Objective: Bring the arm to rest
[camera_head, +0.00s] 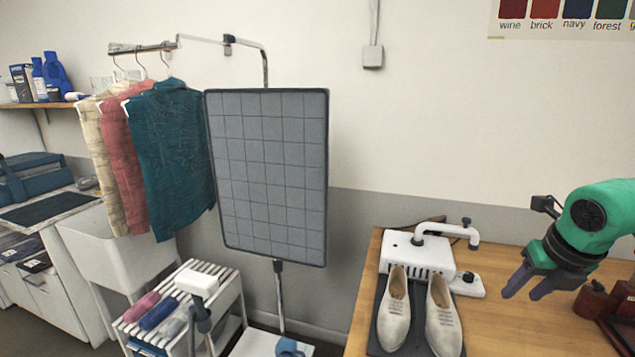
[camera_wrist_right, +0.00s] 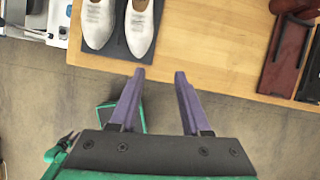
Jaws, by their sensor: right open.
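My right gripper (camera_head: 522,287) is at the right side of the head view, above the wooden table. Its green arm link comes in from the right edge. In the right wrist view the gripper (camera_wrist_right: 160,75) shows two purple fingers spread apart with nothing between them. Behind the fingers are the table's front edge and the floor. My left gripper does not show in the head view.
A wooden table (camera_head: 505,335) bears white shoes (camera_head: 394,310) on a dark mat and a white device (camera_head: 410,254). Dark red items (camera_head: 592,300) stand at its right. A grey gridded board (camera_head: 268,175), hanging garments (camera_head: 172,150) and a slatted rack (camera_head: 225,285) are to the left.

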